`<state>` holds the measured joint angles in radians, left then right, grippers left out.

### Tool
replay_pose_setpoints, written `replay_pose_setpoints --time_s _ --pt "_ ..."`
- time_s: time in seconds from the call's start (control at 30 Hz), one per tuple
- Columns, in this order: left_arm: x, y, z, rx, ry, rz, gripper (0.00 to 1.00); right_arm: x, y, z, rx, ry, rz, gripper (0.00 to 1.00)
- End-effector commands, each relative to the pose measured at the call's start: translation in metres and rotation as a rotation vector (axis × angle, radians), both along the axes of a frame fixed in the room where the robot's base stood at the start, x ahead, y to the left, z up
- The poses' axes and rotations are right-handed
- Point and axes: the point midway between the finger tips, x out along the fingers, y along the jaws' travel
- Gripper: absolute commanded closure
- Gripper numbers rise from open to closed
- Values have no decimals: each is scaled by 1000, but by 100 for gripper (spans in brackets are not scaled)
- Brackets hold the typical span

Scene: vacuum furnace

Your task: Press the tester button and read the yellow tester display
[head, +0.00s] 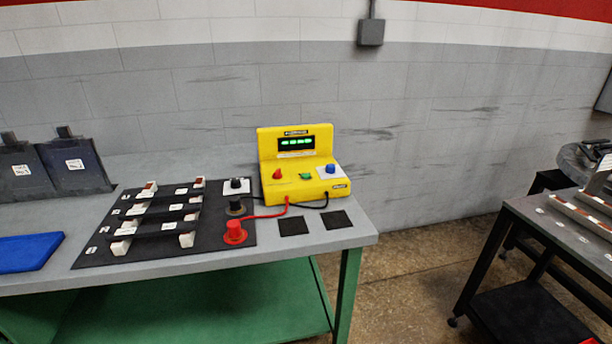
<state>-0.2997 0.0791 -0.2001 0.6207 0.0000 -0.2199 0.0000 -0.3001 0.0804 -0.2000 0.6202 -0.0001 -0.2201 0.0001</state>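The yellow tester (343,186) stands upright at the right part of the grey bench. Its dark display (296,143) shows several green dash-like marks. A red lead (266,215) runs to a red plug (235,232) on the black mat. A black lead (312,206) also leaves the tester's front. Neither of my grippers is in the head view.
The grey bench (330,246) carries a black mat (100,258) with several labelled bars, two black squares (293,227), a blue pad (28,253) and dark plates (75,167) at left. A second table (560,234) stands at right, across a floor gap.

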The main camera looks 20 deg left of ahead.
Motion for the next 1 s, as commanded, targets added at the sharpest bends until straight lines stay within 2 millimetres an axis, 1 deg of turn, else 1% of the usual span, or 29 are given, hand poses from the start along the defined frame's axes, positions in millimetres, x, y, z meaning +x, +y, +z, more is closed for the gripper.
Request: replay_pose_setpoints --time_s 0.03,0.13,1.0 --pt "0 0 0 0 0 0 73 0 0 0 0 0 0 50" --pt "0 0 0 0 0 0 100 0 0 0 0 0 0 50" --pt "-1 1 0 1 2 0 100 0 1 0 1 0 0 50"
